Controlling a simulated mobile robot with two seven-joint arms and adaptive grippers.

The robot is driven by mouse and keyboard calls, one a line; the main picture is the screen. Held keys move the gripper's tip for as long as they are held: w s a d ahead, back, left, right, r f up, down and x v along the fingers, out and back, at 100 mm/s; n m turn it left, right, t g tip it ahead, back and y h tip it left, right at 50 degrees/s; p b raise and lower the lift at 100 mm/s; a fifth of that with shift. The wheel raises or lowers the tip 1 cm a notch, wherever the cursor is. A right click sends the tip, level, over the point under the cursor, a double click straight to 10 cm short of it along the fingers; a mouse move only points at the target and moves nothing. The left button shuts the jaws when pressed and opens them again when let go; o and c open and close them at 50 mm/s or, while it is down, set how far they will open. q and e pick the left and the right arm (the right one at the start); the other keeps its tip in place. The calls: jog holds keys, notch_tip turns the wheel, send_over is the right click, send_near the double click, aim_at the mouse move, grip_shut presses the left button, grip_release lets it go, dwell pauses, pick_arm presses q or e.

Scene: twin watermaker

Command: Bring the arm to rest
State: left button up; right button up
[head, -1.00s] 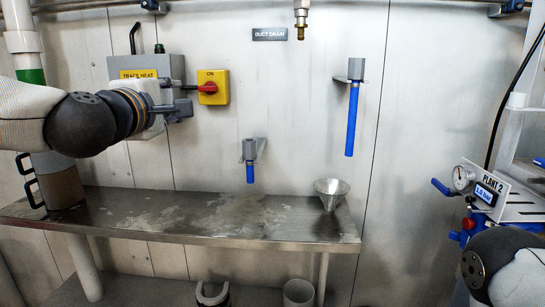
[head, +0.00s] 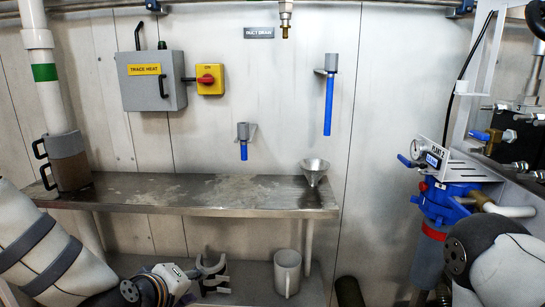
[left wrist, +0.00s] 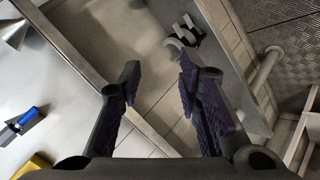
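My left arm is low at the bottom left of the head view. Its gripper (head: 206,276) is in front of the lower shelf, below the front edge of the steel bench. In the left wrist view the two dark fingers (left wrist: 158,80) stand apart with nothing between them, so it is open and empty. A forked grey piece (left wrist: 184,32) lies beyond the fingertips in that view. In the head view it and the fingers are hard to tell apart. Of my right arm only a link shows at the bottom right; its gripper is out of view.
The steel bench (head: 150,192) carries a funnel (head: 314,170) at its right end. A grey mug (head: 287,272) stands on the lower shelf (head: 255,288). The trace heat box (head: 153,82) and yellow switch (head: 210,80) are on the wall. Blue-handled plant equipment (head: 440,190) stands at right.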

pick_arm(q)
jog(key=s+f+m+g, duration=0.3)
jog(key=s+f+g, duration=0.1)
jog(key=s+f, duration=0.75)
jog(key=s+a+f+m+g, duration=0.2)
jog(key=s+f, duration=0.1)
jog(key=s, duration=0.5)
jog(key=s+a+f+m+g+y, duration=0.1)
jog(key=s+a+f+m+g, duration=0.1)
jog(key=s, duration=0.7)
jog(key=s+a+f+m+g+y, duration=0.1)
jog(key=s+a+f+m+g, duration=0.1)
jog(key=s, duration=0.7)
jog(key=shift+f+g, duration=0.6)
jog(key=shift+f, duration=0.3)
jog(key=shift+a, duration=0.1)
jog(key=shift+c, duration=0.4)
